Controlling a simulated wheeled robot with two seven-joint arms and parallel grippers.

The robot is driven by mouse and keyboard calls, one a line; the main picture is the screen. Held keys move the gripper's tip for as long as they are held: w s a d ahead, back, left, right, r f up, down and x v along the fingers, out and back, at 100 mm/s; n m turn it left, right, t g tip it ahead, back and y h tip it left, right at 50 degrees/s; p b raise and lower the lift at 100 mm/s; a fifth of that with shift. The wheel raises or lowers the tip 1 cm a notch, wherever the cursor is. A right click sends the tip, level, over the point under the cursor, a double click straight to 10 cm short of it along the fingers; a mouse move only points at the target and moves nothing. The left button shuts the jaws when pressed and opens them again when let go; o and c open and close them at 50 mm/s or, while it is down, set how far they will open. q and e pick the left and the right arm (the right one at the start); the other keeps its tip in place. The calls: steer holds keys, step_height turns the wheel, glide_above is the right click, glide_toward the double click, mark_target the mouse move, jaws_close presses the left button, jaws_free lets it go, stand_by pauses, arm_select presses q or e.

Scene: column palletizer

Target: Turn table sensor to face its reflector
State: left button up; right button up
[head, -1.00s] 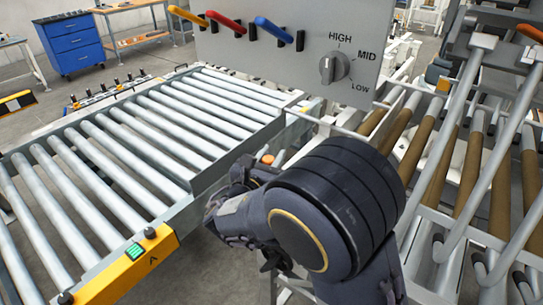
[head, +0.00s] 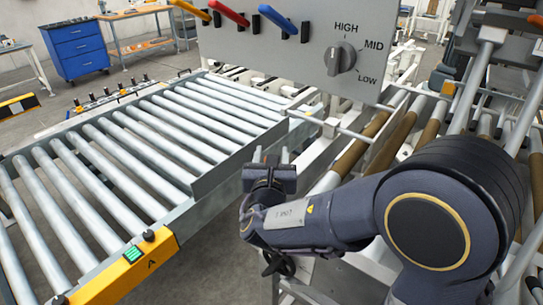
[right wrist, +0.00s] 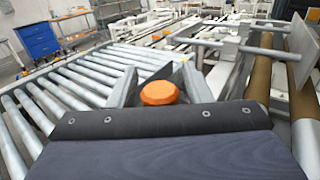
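An orange many-sided cap (right wrist: 158,92), which may be the table sensor, shows in the right wrist view between the two fingers of my right gripper (right wrist: 160,84). A gap shows on each side of it, so the fingers look open and apart from it. In the head view my right gripper (head: 270,160) is beside the right edge of the roller table and hides the cap. I cannot tell which way the sensor faces. No reflector can be made out with certainty. My left gripper is not in view.
The roller table (head: 190,195) has a yellow end block (head: 125,270) with a green display. A grey panel (head: 300,40) with coloured levers and a HIGH/MID/LOW knob (head: 341,58) hangs behind my right gripper. Brown and grey rollers (head: 360,145) lie to the right.

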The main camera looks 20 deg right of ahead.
steer(key=shift+o, duration=0.2)
steer(key=shift+s, duration=0.1)
steer(key=v, duration=0.7)
steer(key=shift+s+a+b, duration=0.15)
steer(key=shift+s+b, duration=0.15)
steer(key=shift+b, duration=0.05)
